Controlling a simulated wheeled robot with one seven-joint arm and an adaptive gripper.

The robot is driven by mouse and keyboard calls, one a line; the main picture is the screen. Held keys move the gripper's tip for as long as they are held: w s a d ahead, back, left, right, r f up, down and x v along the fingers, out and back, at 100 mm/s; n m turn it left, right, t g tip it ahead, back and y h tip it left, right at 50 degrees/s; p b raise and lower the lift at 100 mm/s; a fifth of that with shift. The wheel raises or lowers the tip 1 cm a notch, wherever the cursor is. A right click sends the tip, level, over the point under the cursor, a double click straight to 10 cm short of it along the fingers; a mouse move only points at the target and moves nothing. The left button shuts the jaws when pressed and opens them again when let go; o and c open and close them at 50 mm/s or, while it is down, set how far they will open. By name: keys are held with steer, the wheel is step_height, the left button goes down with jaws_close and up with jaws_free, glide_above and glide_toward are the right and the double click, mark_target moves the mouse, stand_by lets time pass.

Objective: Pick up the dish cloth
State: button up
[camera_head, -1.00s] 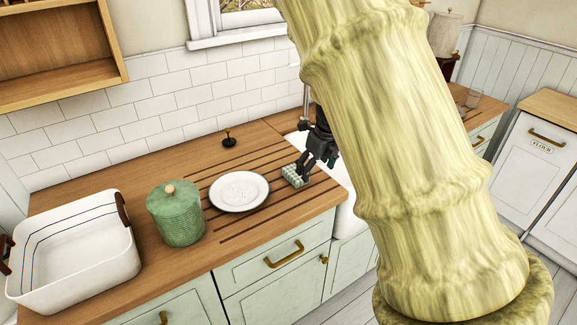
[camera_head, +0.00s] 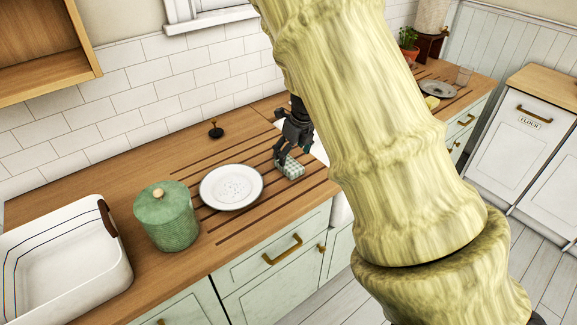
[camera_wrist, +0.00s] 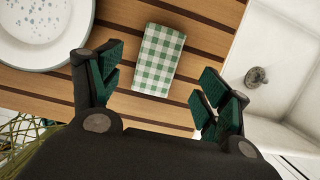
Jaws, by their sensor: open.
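The dish cloth (camera_wrist: 159,60) is a folded green-and-white checked cloth lying on the slatted wooden counter. In the head view the cloth (camera_head: 290,168) lies just right of the white plate, near the sink. My gripper (camera_wrist: 157,88) is open in the wrist view, with one finger to each side of the cloth's near end and nothing held. In the head view my gripper (camera_head: 283,158) is at the cloth and partly covers it. I cannot tell its exact height above the counter.
A speckled white plate (camera_head: 231,187) lies left of the cloth, close to the left finger in the wrist view. A green lidded canister (camera_head: 167,217) and a white basket (camera_head: 62,265) stand further left. The white sink (camera_wrist: 280,75) with its drain is on the right.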

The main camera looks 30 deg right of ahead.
mark_target(289, 163)
steer(key=shift+s+f, duration=0.1)
steer(key=shift+f, duration=0.4)
steer(key=shift+p+x, duration=0.65)
steer(key=shift+x, duration=1.35)
steer(key=shift+a, duration=0.1)
steer(key=c, duration=1)
steer(key=shift+r, duration=0.1)
steer(key=shift+r, duration=0.5)
step_height(289, 163, up, 2)
steer(key=shift+r+b, duration=0.25)
steer(key=shift+b, duration=0.3)
steer(key=s+a+b, duration=0.1)
steer(key=s+a, duration=0.1)
steer(key=s, duration=0.3)
steer(key=s+a+b, duration=0.2)
steer(key=s, duration=0.2)
steer(key=s+a+r+b, duration=0.1)
steer(key=s+a+b, duration=0.1)
steer(key=s, duration=0.3)
steer(key=shift+s+r, duration=0.15)
steer(key=shift+s, duration=0.2)
